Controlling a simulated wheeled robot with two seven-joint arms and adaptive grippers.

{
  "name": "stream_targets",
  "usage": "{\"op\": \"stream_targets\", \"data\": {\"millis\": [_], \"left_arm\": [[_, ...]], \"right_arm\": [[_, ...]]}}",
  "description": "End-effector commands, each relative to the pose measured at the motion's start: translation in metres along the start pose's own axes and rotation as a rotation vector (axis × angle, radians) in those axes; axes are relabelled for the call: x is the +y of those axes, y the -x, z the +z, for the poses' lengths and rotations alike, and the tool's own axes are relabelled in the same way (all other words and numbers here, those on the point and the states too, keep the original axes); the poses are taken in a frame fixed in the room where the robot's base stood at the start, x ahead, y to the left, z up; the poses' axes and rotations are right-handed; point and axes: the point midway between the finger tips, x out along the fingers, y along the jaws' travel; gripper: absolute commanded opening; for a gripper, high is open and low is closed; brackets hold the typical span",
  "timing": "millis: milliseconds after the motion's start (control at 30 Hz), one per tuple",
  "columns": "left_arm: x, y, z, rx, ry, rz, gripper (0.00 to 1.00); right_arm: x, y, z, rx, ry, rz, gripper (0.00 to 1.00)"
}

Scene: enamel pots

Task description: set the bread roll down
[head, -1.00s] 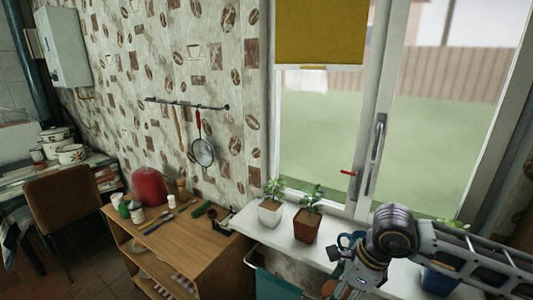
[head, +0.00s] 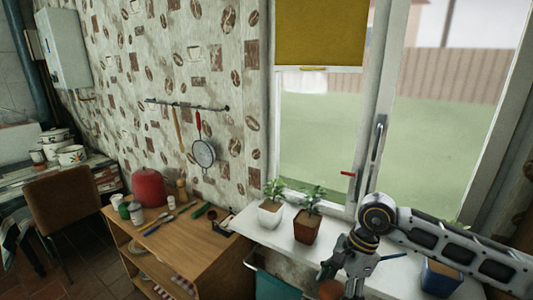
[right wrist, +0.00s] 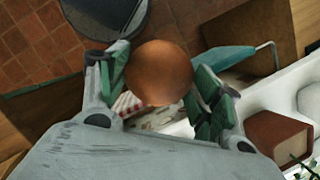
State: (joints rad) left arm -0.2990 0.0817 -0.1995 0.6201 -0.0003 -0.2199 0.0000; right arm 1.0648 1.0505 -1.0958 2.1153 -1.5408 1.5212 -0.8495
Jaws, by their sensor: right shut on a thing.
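The bread roll (right wrist: 158,73) is round and orange-brown. In the right wrist view it sits between the two green-padded fingers of my right gripper (right wrist: 162,82), which is shut on it. In the head view my right gripper (head: 350,278) hangs downward at the front edge of the windowsill, partly cut off by the bottom edge. My left gripper is not in view.
The white windowsill (head: 288,238) holds a white plant pot (head: 270,214), a brown pot (head: 306,228) and a blue pot (head: 440,278). A wooden cabinet (head: 205,250) with a red pot (head: 149,188) and utensils stands left. A teal cloth (head: 277,284) hangs below the sill.

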Motion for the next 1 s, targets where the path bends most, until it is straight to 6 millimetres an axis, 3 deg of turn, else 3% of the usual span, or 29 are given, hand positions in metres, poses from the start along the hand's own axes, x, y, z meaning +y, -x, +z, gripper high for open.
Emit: {"op": "stream_targets", "data": {"millis": [1000], "left_arm": [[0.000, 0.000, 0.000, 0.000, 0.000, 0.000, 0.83]], "right_arm": [[-0.026, -0.013, -0.014, 0.000, 0.791, 0.244, 0.38]]}}
